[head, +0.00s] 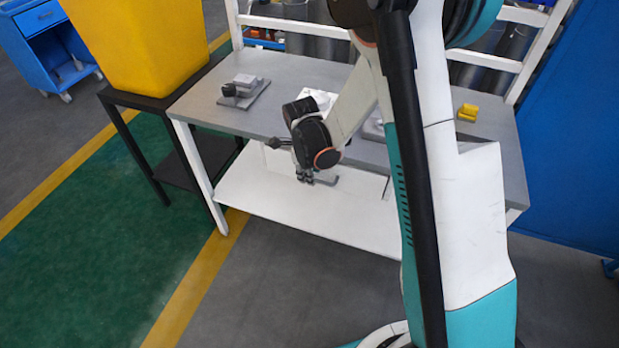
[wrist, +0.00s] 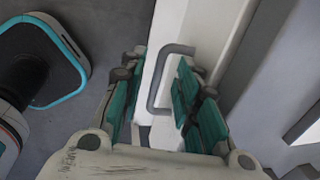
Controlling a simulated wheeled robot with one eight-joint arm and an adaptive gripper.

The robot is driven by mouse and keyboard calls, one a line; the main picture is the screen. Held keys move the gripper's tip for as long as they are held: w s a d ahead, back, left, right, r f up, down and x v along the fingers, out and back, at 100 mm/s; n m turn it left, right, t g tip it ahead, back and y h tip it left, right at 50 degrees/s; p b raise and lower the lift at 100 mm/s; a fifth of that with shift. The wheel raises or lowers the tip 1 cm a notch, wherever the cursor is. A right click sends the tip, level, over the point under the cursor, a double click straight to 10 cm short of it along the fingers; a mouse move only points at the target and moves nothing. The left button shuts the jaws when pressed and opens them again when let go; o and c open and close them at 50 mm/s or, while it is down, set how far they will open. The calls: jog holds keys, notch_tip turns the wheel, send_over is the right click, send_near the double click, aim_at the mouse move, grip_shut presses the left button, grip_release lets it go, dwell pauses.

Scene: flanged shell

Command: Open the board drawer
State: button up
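The board drawer shows in the wrist view as a white front (wrist: 196,30) with a grey U-shaped bar handle (wrist: 153,85). In the head view the handle (head: 327,180) shows just beside my fingertips, below the bench top. My gripper (wrist: 158,75) is open, with its teal finger pads on either side of the handle's long bar. No contact between pads and bar is visible. In the head view my gripper (head: 305,178) points down in front of the bench, and my arm hides much of the drawer front. I cannot tell whether the drawer is fully shut.
The grey bench top (head: 290,85) holds a grey fixture (head: 243,88) at left and a yellow part (head: 468,112) at right. A yellow bin (head: 140,45) on a black stand is at left. A white lower panel (head: 260,195) spans under the bench. The floor in front is clear.

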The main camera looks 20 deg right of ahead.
jog(key=shift+w+d+f, duration=0.1)
jog(key=shift+w+f, duration=0.05)
jog(key=shift+f, duration=0.65)
jog(key=shift+c, duration=0.2)
grip_shut()
